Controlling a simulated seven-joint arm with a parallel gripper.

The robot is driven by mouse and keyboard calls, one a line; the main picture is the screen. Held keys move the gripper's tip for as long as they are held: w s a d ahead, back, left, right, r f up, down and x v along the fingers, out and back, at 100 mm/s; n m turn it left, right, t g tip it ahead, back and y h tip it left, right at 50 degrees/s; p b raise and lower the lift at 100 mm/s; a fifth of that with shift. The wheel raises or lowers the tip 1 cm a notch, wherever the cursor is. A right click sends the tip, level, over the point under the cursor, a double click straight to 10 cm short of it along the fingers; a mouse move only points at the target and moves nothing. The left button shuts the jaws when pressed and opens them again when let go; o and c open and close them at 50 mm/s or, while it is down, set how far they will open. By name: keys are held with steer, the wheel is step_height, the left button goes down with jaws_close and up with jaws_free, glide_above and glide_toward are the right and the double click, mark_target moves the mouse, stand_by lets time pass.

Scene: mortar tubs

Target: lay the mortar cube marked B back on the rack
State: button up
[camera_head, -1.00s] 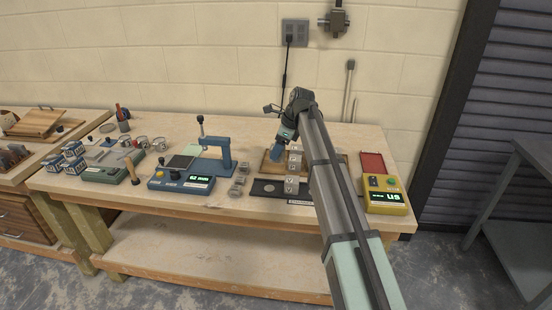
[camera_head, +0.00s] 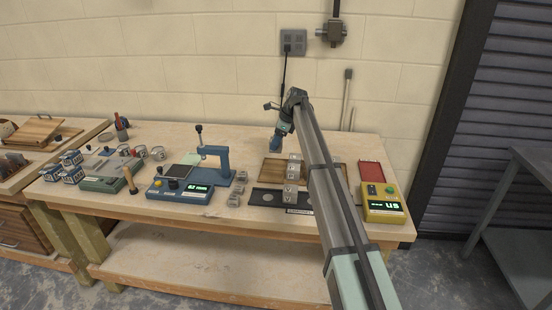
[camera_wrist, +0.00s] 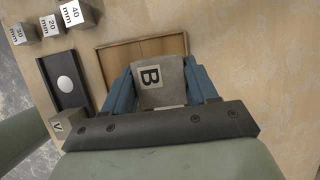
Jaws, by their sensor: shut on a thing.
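The grey mortar cube marked B (camera_wrist: 152,79) is between the two blue fingers of my gripper (camera_wrist: 163,88) in the wrist view. My gripper is shut on it, and the letter faces the camera. In the head view my gripper (camera_head: 276,145) hangs above the back of the bench, and the cube cannot be made out there. A shallow wooden tray (camera_head: 270,172), which looks like the rack, lies below and partly behind my arm. In the wrist view its bare boards (camera_wrist: 128,55) show beyond the cube.
A black tray (camera_head: 254,204) with a pale disc lies in front. A cube marked V (camera_wrist: 63,126) stands near it. Small metal blocks (camera_wrist: 75,14) marked in mm sit left of it. A blue press (camera_head: 222,165) stands left, a yellow meter (camera_head: 384,204) right.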

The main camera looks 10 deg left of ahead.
steer(key=shift+f, duration=3.45)
steer(key=shift+f, duration=0.15)
steer(key=o, duration=1.2)
steer(key=shift+o, duration=0.2)
steer(key=v, duration=1.2)
